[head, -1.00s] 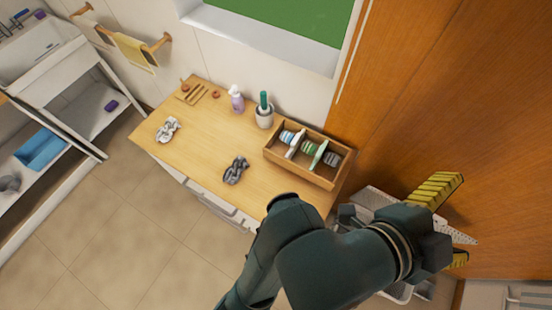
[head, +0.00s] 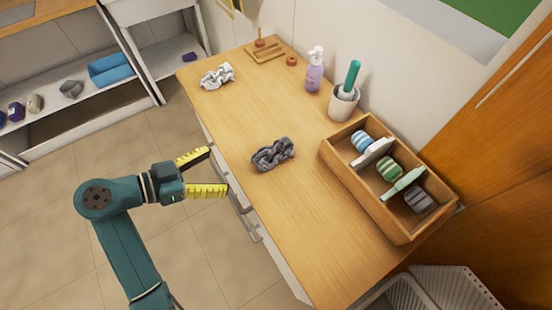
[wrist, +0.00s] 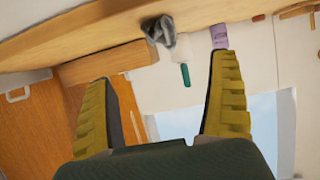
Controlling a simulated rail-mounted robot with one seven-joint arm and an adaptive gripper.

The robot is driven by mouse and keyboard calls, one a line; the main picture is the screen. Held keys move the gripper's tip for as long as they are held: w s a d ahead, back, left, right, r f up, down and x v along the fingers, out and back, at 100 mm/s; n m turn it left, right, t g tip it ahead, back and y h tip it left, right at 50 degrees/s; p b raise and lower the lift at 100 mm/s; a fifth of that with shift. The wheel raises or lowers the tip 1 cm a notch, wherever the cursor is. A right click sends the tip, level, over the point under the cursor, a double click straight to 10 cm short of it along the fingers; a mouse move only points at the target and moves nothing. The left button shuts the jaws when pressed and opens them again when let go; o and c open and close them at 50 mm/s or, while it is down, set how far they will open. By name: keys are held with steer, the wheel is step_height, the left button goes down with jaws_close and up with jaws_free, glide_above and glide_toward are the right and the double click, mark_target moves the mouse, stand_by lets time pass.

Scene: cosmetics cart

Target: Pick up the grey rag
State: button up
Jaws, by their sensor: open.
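The grey rag (head: 273,154) lies crumpled on the wooden tabletop (head: 240,120), left of the divided box. In the wrist view the grey rag (wrist: 159,31) shows at the top, beyond my fingers, at the edge of the tabletop. My gripper (head: 212,173) is open and empty, with its yellow fingers spread. In the head view it is off the table's front edge, to the left of the grey rag and apart from it. In the wrist view my gripper (wrist: 160,105) has nothing between its fingers. A white rag (head: 217,76) lies farther back on the table.
A wooden box (head: 395,222) with rolled cloths and dividers stands right of the grey rag. A white cup with a green-handled brush (head: 343,100) and a purple pump bottle (head: 314,72) stand near the wall. Drawer handles (head: 243,215) protrude from the table's front.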

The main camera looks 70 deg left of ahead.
glide_toward(268, 157)
steer(key=x, duration=0.3)
steer(key=f+x, duration=0.1)
steer(key=x, duration=0.1)
steer(key=shift+a+f+b, duration=0.15)
steer(key=shift+a+b, duration=0.15)
steer(key=shift+b, duration=0.1)
steer(key=x, duration=0.5)
steer(key=shift+w+a+f+b, duration=0.2)
steer(key=shift+w+f+b, duration=0.1)
steer(key=shift+b, duration=0.1)
steer(key=shift+s, duration=0.1)
steer(key=c, duration=0.9)
